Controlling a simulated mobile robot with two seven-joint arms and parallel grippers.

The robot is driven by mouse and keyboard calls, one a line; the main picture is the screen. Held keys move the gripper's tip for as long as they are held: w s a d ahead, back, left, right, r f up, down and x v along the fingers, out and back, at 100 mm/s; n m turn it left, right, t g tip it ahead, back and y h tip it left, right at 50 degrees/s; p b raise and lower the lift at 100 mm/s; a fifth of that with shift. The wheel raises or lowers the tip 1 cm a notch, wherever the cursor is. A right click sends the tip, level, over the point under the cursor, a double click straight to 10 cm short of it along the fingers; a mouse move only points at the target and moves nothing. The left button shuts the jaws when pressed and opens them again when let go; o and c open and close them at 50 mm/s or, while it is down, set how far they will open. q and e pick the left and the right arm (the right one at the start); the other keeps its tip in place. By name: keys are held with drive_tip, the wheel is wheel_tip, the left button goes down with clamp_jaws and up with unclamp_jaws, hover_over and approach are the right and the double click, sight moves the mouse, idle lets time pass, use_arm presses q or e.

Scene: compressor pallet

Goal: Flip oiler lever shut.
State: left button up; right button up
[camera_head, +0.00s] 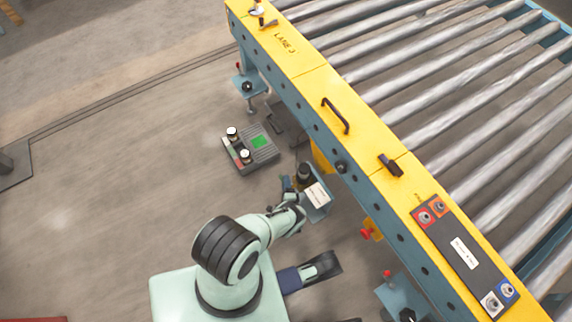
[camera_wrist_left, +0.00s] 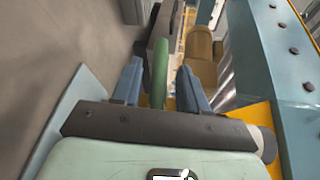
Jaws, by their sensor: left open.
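The oiler seems to be the small unit with a dark round top (camera_head: 304,172) beside the conveyor's near side, above a bracket with a white label (camera_head: 317,194). My left gripper (camera_head: 290,190) is next to it, at its lower left. In the left wrist view my left gripper (camera_wrist_left: 160,84) is open, with its two blue-grey fingers apart. A green upright bar (camera_wrist_left: 160,62), which looks like the lever, stands between them. I cannot tell whether either finger touches it. The lever's base is hidden behind the gripper. My right gripper does not show.
The yellow conveyor rail (camera_head: 310,85) with steel rollers runs diagonally on the right. A black handle (camera_head: 336,116) and a control panel (camera_head: 464,252) sit on it.

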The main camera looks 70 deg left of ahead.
use_arm(q)
drive_tip(key=p+v, duration=0.2)
drive_tip(key=v, duration=1.1)
drive_tip(key=shift+d, duration=0.2)
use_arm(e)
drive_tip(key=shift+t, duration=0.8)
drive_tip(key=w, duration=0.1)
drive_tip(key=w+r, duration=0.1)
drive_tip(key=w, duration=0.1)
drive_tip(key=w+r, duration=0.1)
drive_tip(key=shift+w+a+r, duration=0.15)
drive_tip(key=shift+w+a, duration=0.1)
use_arm(q)
drive_tip(key=shift+r, duration=0.15)
